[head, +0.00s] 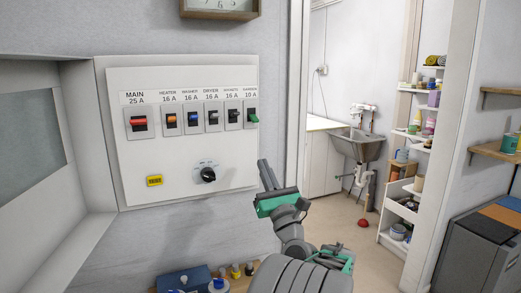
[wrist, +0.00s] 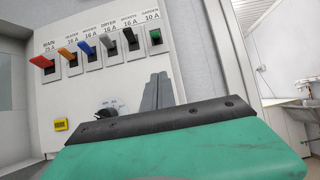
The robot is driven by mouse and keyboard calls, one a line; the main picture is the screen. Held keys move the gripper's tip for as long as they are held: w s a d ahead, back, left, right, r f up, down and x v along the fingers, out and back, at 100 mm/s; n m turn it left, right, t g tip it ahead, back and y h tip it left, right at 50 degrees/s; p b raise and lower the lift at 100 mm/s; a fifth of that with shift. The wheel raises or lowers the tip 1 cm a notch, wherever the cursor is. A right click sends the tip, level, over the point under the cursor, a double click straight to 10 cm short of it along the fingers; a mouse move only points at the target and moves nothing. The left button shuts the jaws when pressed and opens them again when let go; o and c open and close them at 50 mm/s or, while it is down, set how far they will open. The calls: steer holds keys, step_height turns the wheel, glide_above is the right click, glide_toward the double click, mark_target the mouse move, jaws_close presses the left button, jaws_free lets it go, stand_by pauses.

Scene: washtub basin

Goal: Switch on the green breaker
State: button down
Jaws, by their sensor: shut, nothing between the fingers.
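The green breaker (head: 253,118) is the rightmost switch in the row on the white panel, under a label reading GARDEN. In the wrist view the green breaker (wrist: 155,37) shows as a small green face in a dark slot, unlike the other levers, which visibly stick out. My gripper (head: 264,167) is below and slightly right of the green breaker, apart from it, near the panel's lower right edge. In the wrist view my gripper (wrist: 158,92) has its fingers together and empty, pointing up below the green breaker. Its distance from the panel is hard to tell.
The red main breaker (head: 139,121) and several other coloured breakers stand left of the green one. A black rotary knob (head: 208,174) and a yellow display (head: 155,181) sit lower on the panel. A door frame (head: 298,90) stands right of the panel.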

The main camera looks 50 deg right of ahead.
mark_target(250, 132)
steer(key=p+x, duration=0.4)
steer(key=x, duration=0.5)
steer(key=shift+r, duration=0.35)
steer(key=shift+s+a+r+p, duration=0.2)
steer(key=shift+s+r, duration=0.1)
steer(key=shift+r, duration=0.3)
steer(key=shift+s+a+r+p, duration=0.1)
steer(key=shift+s+a+r, duration=0.15)
steer(key=shift+r, duration=0.4)
steer(key=shift+s+r, duration=0.15)
steer(key=shift+r, duration=0.1)
